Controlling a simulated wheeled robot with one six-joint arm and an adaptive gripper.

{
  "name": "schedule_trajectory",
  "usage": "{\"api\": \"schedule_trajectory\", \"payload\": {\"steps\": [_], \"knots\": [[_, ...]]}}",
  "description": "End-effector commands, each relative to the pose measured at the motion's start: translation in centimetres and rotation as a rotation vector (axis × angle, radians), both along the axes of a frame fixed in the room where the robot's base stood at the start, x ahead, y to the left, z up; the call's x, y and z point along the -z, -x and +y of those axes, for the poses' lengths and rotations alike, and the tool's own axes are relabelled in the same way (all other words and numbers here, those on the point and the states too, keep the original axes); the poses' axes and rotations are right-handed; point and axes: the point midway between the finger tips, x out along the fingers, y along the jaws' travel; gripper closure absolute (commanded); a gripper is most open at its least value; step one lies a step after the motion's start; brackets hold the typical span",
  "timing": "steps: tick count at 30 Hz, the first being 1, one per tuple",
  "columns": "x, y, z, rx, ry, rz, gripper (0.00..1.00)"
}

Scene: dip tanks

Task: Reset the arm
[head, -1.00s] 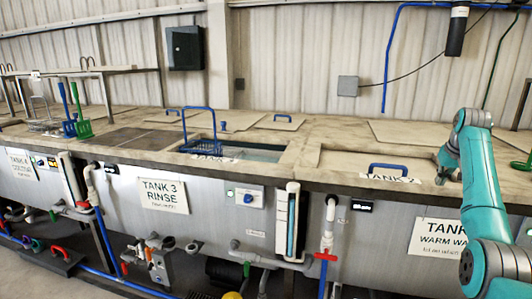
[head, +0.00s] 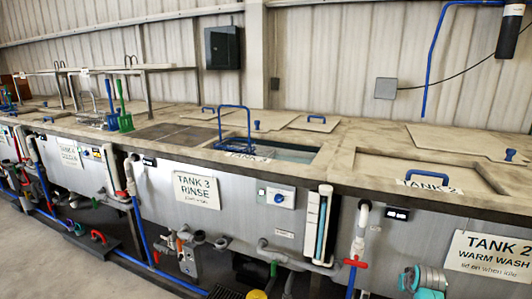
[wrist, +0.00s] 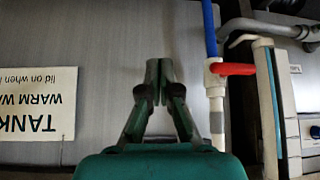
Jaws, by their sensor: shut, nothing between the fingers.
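My gripper (wrist: 159,82) shows in the wrist view with its green fingers together and nothing between them. It is in front of the grey tank front, between the Tank 2 warm wash sign (wrist: 38,103) and a pipe with a red valve handle (wrist: 232,69). That view is upside down.
The tank 3 rinse opening (head: 285,152) is uncovered, with a blue-handled basket (head: 235,130) at its left. The tank 2 lid has a blue handle (head: 427,176). A red valve (head: 355,263) and pipes stand out from the tank fronts. Grey floor shows at lower left.

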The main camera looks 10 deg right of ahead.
Motion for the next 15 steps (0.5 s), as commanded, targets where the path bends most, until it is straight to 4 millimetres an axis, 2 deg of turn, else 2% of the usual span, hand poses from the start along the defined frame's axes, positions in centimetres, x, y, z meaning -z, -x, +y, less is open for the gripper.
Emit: {"api": "schedule_trajectory", "payload": {"steps": [1, 6, 11, 15], "knots": [[2.1, 1.0, 1.7, -0.01, 0.004, -0.008, 1.0], [6.7, 4.0, 6.5, -0.039, 0.024, -0.054, 1.0], [10.2, 7.6, 10.9, -0.065, 0.042, -0.098, 1.0], [12.5, 11.2, 14.6, -0.088, 0.055, -0.138, 1.0]]}}
